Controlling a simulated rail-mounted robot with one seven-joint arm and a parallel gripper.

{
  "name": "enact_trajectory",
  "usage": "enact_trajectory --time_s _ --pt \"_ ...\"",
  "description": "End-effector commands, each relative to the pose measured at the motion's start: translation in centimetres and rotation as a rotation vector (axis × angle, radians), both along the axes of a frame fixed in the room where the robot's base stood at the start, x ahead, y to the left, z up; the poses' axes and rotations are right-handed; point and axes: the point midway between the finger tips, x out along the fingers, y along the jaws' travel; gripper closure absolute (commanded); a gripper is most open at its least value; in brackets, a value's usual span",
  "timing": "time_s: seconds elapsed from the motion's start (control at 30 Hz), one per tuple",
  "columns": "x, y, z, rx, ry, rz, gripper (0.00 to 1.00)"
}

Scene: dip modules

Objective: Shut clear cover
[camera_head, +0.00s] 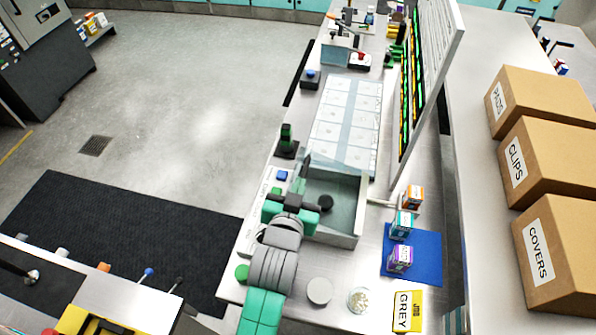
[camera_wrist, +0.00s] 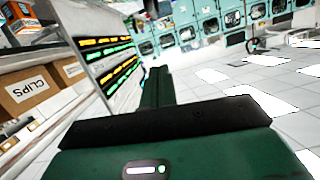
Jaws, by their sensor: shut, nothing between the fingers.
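An open grey box (camera_head: 335,239) stands on the bench in the head view, with a see-through panel (camera_head: 345,172) at its far edge that looks like a raised clear cover. Its exact tilt is hard to tell. My gripper (camera_head: 303,163) is over the box's left side, near the left end of the panel. Its fingers are together and empty; whether they touch the panel cannot be told. In the wrist view the closed fingers (camera_wrist: 157,88) point out over the room, and neither box nor panel shows. My gripper and wrist hide part of the box's left side.
A black post (camera_head: 287,142) stands left of the box, and a white gridded sheet (camera_head: 346,125) lies beyond it. Small cartons (camera_head: 401,226) stand around a blue mat (camera_head: 426,270) at right. A lit board (camera_head: 420,85) rises along the bench's right side.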

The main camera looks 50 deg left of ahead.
Motion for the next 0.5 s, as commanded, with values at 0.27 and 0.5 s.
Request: enact_trajectory --time_s 0.27,0.5 --pt "4.8 3.2 -1.1 0.001 -0.002 0.001 1.00" --pt "7.4 5.1 -3.5 -0.001 0.002 0.000 1.00"
